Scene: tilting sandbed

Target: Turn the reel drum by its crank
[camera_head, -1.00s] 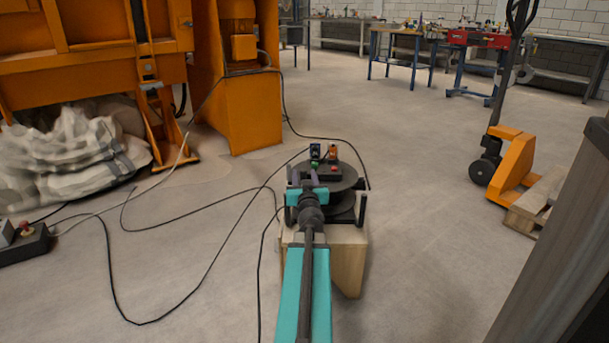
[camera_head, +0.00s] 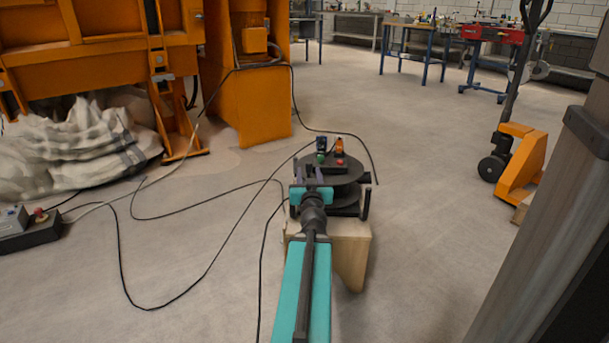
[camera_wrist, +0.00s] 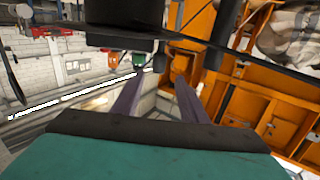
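The reel drum (camera_head: 348,167) is a black disc on a black frame, with green and red-orange fittings at its hub. It stands on a wooden block (camera_head: 351,258) ahead of my base. My gripper (camera_head: 310,172) is at the drum's near left side. Its two purple fingers are spread, and in the wrist view (camera_wrist: 158,97) I see floor and room between them. In that view a dark part of the reel (camera_wrist: 120,20) crosses the top, close beyond the fingers. I cannot make out the crank clearly; my arm and gripper cover the drum's near side.
Black cables (camera_head: 215,262) lie across the floor to the left. An orange machine (camera_head: 250,100) and a heap of pale sacks (camera_head: 75,155) stand at the left. A pallet truck (camera_head: 522,165) stands at the right, behind a grey post (camera_head: 550,220) close by. Floor right of the reel is clear.

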